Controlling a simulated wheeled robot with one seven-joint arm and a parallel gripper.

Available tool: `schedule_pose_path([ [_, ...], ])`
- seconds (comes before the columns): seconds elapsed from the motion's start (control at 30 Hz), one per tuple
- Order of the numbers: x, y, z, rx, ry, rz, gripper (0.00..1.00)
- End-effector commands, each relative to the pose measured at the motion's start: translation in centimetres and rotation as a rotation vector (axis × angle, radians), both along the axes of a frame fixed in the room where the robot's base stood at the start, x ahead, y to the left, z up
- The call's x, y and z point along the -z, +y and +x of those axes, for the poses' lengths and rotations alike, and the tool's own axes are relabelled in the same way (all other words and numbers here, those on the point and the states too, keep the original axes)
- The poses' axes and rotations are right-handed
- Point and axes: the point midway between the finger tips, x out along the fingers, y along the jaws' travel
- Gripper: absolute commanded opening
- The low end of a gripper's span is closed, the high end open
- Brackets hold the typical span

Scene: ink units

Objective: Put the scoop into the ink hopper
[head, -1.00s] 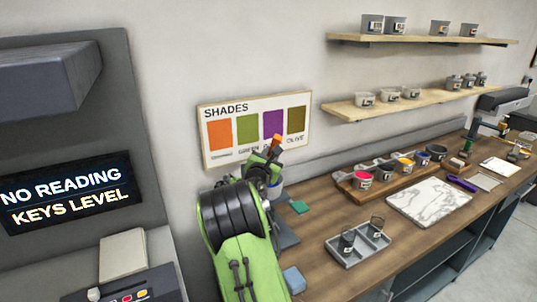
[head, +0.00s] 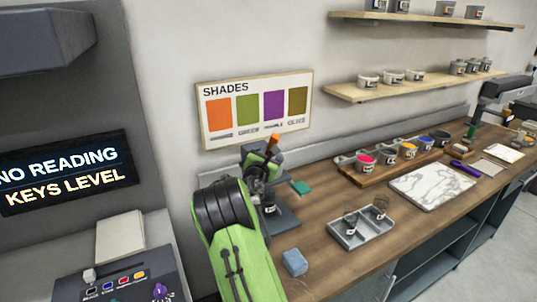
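My gripper (head: 264,162) is at the end of my green arm, in front of the shade board and above the left end of the counter. It appears shut on an upright piece with an orange top (head: 273,141), which looks like the scoop's handle; the scoop's lower end is hidden or too small to tell. Just behind and below my gripper is a dark grey stand (head: 286,217), partly hidden by my arm, with a small labelled cup (head: 270,208) by it. I cannot tell whether this stand is the ink hopper.
A grey divided tray (head: 362,238), a blue block (head: 294,262), a marble slab (head: 432,190) and a wooden rack (head: 372,178) of ink pots are on the counter. A teal piece (head: 301,187) is near the stand. A screen (head: 65,178) reads "NO READING KEYS LEVEL".

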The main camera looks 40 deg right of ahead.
Motion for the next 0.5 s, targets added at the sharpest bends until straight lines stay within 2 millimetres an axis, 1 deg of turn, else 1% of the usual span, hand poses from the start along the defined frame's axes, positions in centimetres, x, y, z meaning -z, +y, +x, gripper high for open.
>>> schedule_pose_path([
  [0.37, -0.1, 0.0, 0.0, 0.0, 0.0, 0.0, 0.0],
  [0.43, -0.5, 0.0, 0.0, 0.0, 0.0, -0.001, 0.0],
  [0.5, -1.4, 0.0, 0.0, 0.0, 0.0, -0.001, 0.0],
])
